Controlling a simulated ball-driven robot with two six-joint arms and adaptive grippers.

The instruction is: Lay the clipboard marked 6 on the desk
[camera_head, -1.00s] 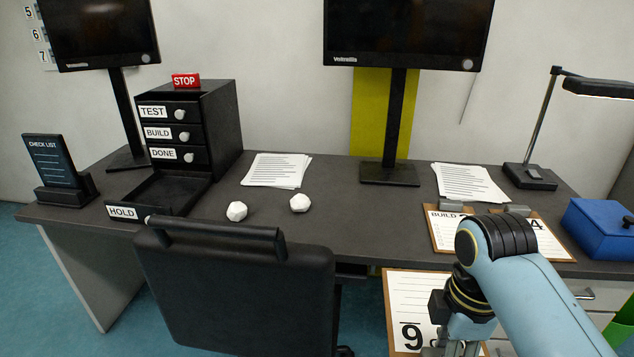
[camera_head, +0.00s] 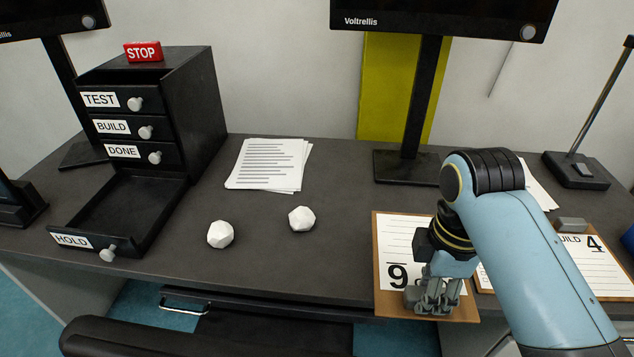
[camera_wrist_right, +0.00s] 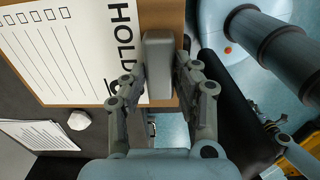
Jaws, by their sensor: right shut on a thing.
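The clipboard marked 6 (camera_head: 395,236) has a white sheet on a brown board. Its number looks like a 9 with a bar above it in the head view, an underlined 6 turned upside down. My right gripper (camera_head: 434,300) is shut on its near edge. In the right wrist view, my gripper (camera_wrist_right: 160,75) has its fingers on both sides of the grey clip of the clipboard (camera_wrist_right: 80,50), beside the word HOLD. The board is over the front part of the desk (camera_head: 330,235); I cannot tell whether it touches the top. My left gripper is out of view.
Another clipboard marked 4 (camera_head: 588,268) lies just right, partly behind my arm. Two white knobbly balls (camera_head: 220,234) and papers (camera_head: 268,165) lie left. A monitor stand (camera_head: 408,166) is behind. The HOLD drawer (camera_head: 90,240) is pulled out. Bare desk lies between balls and board.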

